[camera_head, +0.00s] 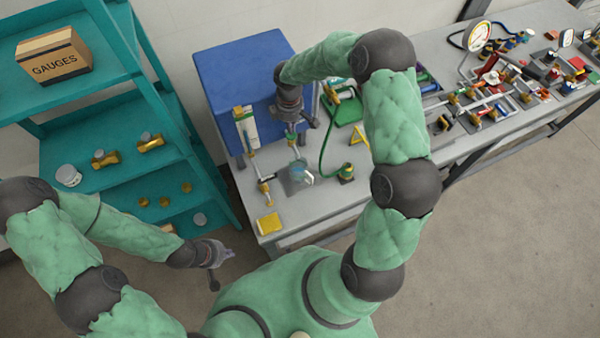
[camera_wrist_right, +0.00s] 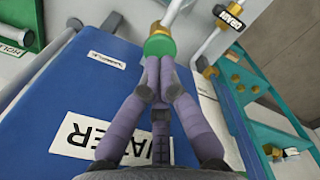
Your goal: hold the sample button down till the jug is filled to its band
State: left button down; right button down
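In the right wrist view a round green button (camera_wrist_right: 158,46) sits on a pale fitting above the blue tank. My right gripper (camera_wrist_right: 154,66) has its fingers together, nothing between them, with the tips at the button's near edge; they look in contact, but how far it is pressed I cannot tell. In the head view my right gripper (camera_head: 291,124) points down in front of the tank. The clear jug (camera_head: 300,172) stands below it on the bench; its bluish water level and band are too small to read. My left gripper (camera_head: 225,255) is away from the bench, fingers unclear.
The blue tank (camera_head: 235,70) stands at the back of the grey bench (camera_head: 325,200). A yellow block (camera_head: 268,223) lies at the front corner, and a green hose (camera_head: 325,150) runs right of the jug. Teal shelves (camera_head: 100,185) stand left. Fittings crowd the bench's right part.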

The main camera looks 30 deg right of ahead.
jog(key=shift+f+b, duration=1.05)
jog(key=shift+f, duration=0.35)
jog(key=shift+s, duration=0.1)
dwell(2.1)
jog(key=shift+r+p, duration=0.9)
jog(key=shift+r, duration=0.55)
jog(key=shift+f+b, duration=1.1)
jog(key=shift+f, duration=0.35)
jog(key=shift+r+p, duration=0.9)
jog(key=shift+r, duration=0.55)
jog(key=shift+r, duration=0.1)
jog(key=shift+r+p, duration=1.5)
jog(key=shift+r, duration=0.9)
